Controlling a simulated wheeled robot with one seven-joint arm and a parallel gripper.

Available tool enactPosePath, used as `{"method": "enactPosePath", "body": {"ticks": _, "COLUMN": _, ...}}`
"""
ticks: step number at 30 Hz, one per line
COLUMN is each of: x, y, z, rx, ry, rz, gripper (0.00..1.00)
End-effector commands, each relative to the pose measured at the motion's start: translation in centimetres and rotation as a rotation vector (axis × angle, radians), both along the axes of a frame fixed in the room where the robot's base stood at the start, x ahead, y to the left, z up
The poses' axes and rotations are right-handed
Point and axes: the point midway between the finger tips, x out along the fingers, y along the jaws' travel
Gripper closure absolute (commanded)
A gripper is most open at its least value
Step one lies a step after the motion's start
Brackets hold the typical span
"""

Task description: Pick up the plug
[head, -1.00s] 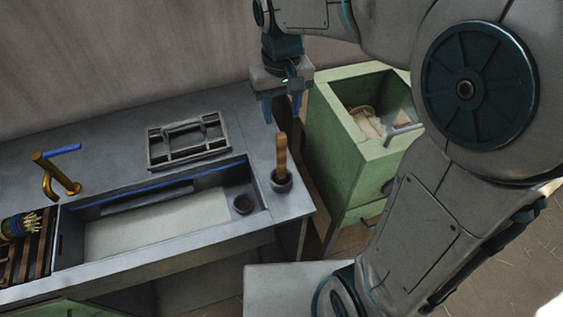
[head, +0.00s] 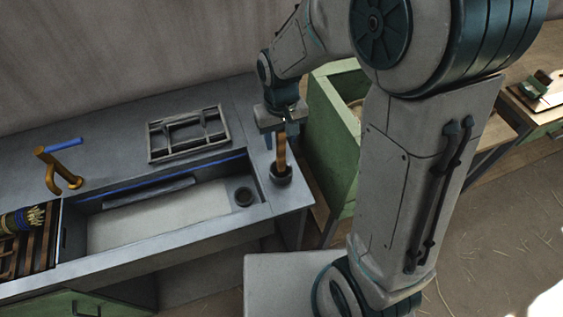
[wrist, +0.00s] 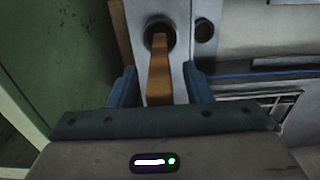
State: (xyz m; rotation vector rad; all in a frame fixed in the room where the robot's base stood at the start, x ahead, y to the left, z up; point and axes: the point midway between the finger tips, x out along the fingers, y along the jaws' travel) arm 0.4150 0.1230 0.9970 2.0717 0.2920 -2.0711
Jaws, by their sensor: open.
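The plug, with a tan wooden handle (head: 281,152) and a dark round base (head: 281,174), stands upright on the right end of the grey counter, beside the sink. My gripper (head: 280,135) is right above it with its fingers pointing down. In the wrist view, my gripper (wrist: 160,75) is open, with one blue finger on each side of the plug's handle (wrist: 159,72). There are gaps between the handle and both fingers. The plug's dark base (wrist: 159,33) shows beyond the fingertips. The top of the handle is partly hidden by my gripper in the head view.
The sink basin (head: 150,222) has a dark round fitting (head: 244,196) at its right end. A grey rack (head: 187,134) lies behind it. A brass tap (head: 58,172) stands at left. A green cabinet (head: 332,125) is close on the right.

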Motion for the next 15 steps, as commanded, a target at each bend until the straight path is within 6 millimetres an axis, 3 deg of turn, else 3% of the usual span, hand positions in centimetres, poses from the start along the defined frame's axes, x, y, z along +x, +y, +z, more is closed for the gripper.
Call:
{"method": "enactPosePath", "body": {"ticks": 3, "x": 0.0, "y": 0.01, "z": 0.02, "rx": 0.0, "ry": 0.0, "rz": 0.0, "gripper": 0.55}}
{"method": "enactPosePath", "body": {"ticks": 8, "x": -0.01, "y": 0.01, "z": 0.03, "rx": 0.0, "ry": 0.0, "rz": 0.0, "gripper": 0.99}}
{"method": "enactPosePath", "body": {"ticks": 15, "x": 0.01, "y": 0.01, "z": 0.08, "rx": 0.0, "ry": -0.001, "rz": 0.0, "gripper": 1.0}}
